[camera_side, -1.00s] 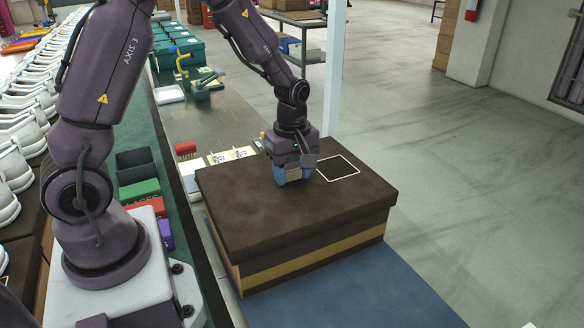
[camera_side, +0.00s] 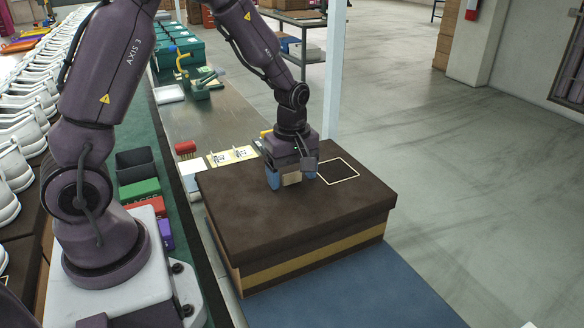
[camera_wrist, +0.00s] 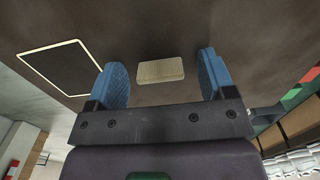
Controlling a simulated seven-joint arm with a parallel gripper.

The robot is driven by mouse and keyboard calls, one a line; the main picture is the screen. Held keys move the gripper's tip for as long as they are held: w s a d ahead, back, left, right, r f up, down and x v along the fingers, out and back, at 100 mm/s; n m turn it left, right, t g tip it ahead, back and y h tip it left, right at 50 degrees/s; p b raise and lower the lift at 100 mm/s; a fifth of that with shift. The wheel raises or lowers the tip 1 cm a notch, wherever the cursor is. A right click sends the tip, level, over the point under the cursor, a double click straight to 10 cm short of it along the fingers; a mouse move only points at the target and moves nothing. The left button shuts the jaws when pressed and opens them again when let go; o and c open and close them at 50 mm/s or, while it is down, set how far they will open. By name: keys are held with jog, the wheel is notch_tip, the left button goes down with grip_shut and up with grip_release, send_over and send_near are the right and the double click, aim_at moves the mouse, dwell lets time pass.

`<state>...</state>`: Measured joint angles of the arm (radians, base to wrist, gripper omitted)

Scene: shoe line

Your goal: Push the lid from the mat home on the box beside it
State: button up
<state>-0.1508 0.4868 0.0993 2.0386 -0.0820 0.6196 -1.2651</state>
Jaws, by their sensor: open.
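The dark brown lid (camera_side: 272,222) sits over the top of the box (camera_side: 318,262), whose side shows a yellow-tan band. I cannot tell whether the lid is fully seated. My gripper (camera_side: 291,181) is open, with its blue fingers pointing down at the lid's far part. A tan block or label (camera_wrist: 161,71) lies on the lid between the spread fingers in the wrist view, with a gap on each side. I cannot tell whether the fingertips touch the lid. The blue mat (camera_side: 405,295) in front is bare where it shows.
A pale square outline (camera_side: 338,170) marks the lid right of my gripper. A light upright post (camera_side: 334,75) stands behind the box. Yellow cards (camera_side: 232,156) and a red brush-like item (camera_side: 185,148) lie on the bench to the left.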

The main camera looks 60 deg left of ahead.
notch_tip(320, 180, up, 13)
jog(key=s+d+r+m+t, duration=0.2)
jog(key=s+d+r+m, duration=0.2)
jog(key=s+m, duration=0.3)
jog(key=s+d+r+m+t, duration=0.3)
jog(key=s+m, duration=0.5)
jog(key=m, duration=0.3)
jog(key=shift+s+d+r+t, duration=0.2)
jog(key=shift+d+r+t, duration=0.15)
jog(key=shift+d, duration=0.35)
